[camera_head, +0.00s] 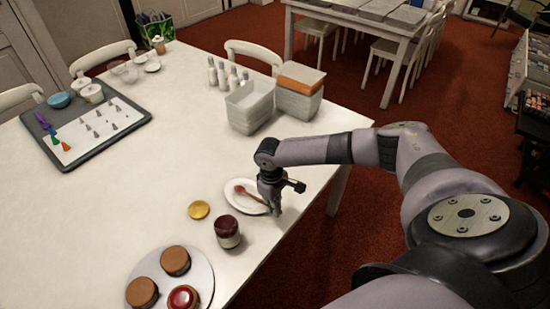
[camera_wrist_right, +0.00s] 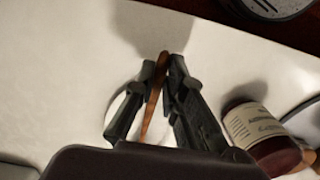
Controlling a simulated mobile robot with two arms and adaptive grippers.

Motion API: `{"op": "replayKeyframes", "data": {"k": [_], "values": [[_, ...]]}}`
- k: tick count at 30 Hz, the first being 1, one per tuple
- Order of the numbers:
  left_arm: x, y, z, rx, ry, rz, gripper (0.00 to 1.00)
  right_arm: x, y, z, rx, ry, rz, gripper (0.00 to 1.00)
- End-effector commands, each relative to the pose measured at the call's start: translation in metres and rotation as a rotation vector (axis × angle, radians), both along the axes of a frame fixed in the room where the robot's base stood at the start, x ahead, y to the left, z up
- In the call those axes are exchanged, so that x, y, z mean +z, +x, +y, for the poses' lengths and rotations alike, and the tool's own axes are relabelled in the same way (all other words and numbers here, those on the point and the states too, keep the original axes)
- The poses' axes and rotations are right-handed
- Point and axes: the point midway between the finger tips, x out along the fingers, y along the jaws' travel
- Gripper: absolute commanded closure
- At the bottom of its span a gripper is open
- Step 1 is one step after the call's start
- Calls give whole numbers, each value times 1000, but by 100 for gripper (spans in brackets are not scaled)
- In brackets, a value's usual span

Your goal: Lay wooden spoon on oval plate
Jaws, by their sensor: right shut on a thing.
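The white oval plate (camera_head: 232,186) lies near the right edge of the white table. The wooden spoon (camera_head: 246,192) is over the plate, with its bowl end toward the plate's left side. My right gripper (camera_head: 272,207) is at the plate's right side, shut on the spoon's handle. In the right wrist view, the spoon (camera_wrist_right: 153,105) runs between the fingers of my right gripper (camera_wrist_right: 162,68), and part of the plate (camera_wrist_right: 117,103) shows beneath. I cannot tell whether the spoon touches the plate. My left gripper is not in view.
A jar with dark red contents (camera_head: 228,232) stands close in front of the plate, beside a yellow lid (camera_head: 199,210). A round board (camera_head: 207,272) holds small cakes. A grey tray (camera_head: 139,113) lies at left. The table's middle is clear.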

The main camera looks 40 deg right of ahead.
Motion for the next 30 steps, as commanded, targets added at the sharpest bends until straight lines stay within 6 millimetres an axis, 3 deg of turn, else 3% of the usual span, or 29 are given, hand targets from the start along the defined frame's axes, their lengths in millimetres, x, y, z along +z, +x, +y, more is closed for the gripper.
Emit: {"op": "replayKeyframes", "data": {"k": [11, 12, 22, 30], "values": [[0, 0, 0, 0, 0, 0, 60, -7, 0, 0, 0, 1, 1, 100], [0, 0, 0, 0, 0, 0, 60, -7, 0, 0, 0, 1, 1, 88], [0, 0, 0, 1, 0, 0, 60, -7, 0, 1, 0, 1, 1, 66], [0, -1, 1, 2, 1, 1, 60, -7, 0, 1, 0, 1, 1, 66]]}}
